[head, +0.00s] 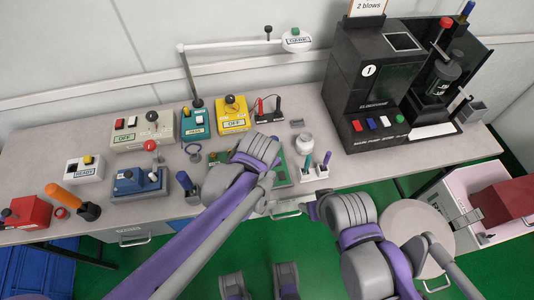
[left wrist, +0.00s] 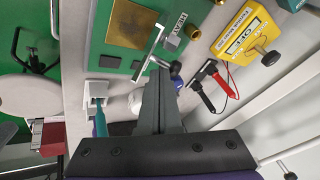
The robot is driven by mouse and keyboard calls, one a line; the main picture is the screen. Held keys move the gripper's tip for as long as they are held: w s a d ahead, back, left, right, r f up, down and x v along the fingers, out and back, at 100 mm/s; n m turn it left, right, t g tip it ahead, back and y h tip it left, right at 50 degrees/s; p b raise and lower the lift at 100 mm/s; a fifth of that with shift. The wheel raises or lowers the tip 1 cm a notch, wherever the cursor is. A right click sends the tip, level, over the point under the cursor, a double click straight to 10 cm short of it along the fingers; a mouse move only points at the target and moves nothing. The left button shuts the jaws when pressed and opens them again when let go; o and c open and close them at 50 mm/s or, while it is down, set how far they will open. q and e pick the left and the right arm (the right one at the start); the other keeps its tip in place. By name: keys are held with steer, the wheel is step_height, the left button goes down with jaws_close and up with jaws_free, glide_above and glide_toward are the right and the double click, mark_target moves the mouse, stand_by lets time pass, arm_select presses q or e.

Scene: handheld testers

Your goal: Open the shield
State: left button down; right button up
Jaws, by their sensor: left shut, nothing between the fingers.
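My left gripper (left wrist: 163,75) is shut and empty in the left wrist view. Its fingertips overlap in view the end of a metal lever by the green board (left wrist: 125,60); contact cannot be told. In the head view my left arm hides this gripper.
A yellow tester (head: 233,115), a probe stand (head: 268,110) and a white jar (head: 305,144) are near my left arm. Other testers line the left of the table (head: 60,148). A lamp-like arm (head: 240,47) reaches over the back. A round stool (head: 415,235) stands in front.

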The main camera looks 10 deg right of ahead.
arm_select(q)
steer(key=shift+w+r+g, duration=0.1)
steer(key=shift+w+g, duration=0.3)
steer(key=shift+g, duration=0.1)
steer(key=shift+w+g, duration=0.4)
steer(key=shift+g, duration=0.2)
steer(key=shift+w+g+p, duration=0.35)
steer(key=shift+w+g, duration=0.7)
steer(key=shift+g, duration=0.45)
steer(key=shift+w+f, duration=0.3)
steer(key=shift+w, duration=0.1)
steer(key=shift+r, duration=0.1)
step_height(320, 180, up, 10)
steer(key=a+p, duration=0.1)
steer(key=a, duration=0.1)
steer(key=shift+s+r, duration=0.2)
steer(key=shift+r, duration=0.05)
